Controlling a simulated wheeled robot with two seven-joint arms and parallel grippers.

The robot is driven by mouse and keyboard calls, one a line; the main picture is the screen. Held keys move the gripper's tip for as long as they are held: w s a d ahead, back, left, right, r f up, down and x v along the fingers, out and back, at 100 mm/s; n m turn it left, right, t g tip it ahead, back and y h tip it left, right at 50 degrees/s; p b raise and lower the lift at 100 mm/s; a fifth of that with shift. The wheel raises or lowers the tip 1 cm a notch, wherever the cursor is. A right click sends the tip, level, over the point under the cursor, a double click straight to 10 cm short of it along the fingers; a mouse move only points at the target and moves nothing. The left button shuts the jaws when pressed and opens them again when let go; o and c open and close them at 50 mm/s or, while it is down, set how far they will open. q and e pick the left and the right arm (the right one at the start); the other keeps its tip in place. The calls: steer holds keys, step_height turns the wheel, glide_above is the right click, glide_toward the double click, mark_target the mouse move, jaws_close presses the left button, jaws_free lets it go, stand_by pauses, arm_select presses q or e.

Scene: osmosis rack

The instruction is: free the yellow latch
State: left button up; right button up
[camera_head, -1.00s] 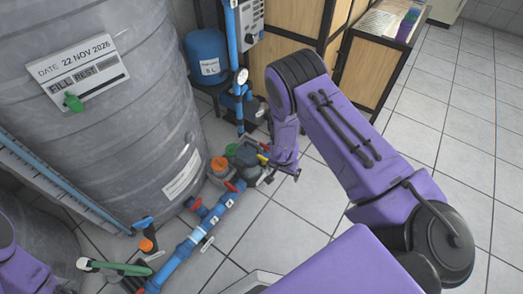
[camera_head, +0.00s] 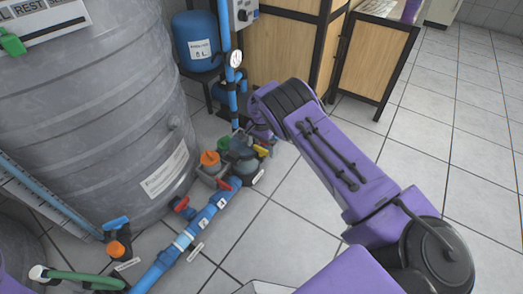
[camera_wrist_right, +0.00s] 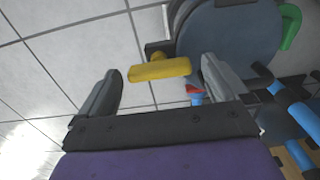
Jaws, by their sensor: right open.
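The yellow latch (camera_wrist_right: 158,71) is a short yellow bar on a dark mount at the edge of a grey round housing (camera_wrist_right: 230,40) in the right wrist view. In the head view the latch (camera_head: 261,151) is a small yellow spot on the right side of the pump cluster. My right gripper (camera_wrist_right: 160,80) is open, its two grey fingers either side of the latch in the picture, with visible gaps; I cannot tell the depth between them. In the head view my own arm mostly hides this gripper. My left gripper is out of view.
The large grey tank (camera_head: 90,110) stands left of the pump. Blue pipes (camera_head: 190,235) with red valve handles run along the floor toward the front. A blue vessel (camera_head: 193,42) and wooden cabinet (camera_head: 280,55) stand behind. Tiled floor (camera_head: 450,150) at right is clear.

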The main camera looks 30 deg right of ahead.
steer(key=shift+f, duration=0.2)
steer(key=c, duration=1)
steer(key=n+p, duration=0.1)
steer(key=n, duration=0.2)
steer(key=shift+r, duration=0.1)
steer(key=n+p, duration=0.1)
steer(key=n, duration=0.3)
steer(key=shift+w+n, duration=0.1)
steer(key=shift+n, duration=0.2)
steer(key=n, duration=1)
steer(key=shift+n, duration=0.3)
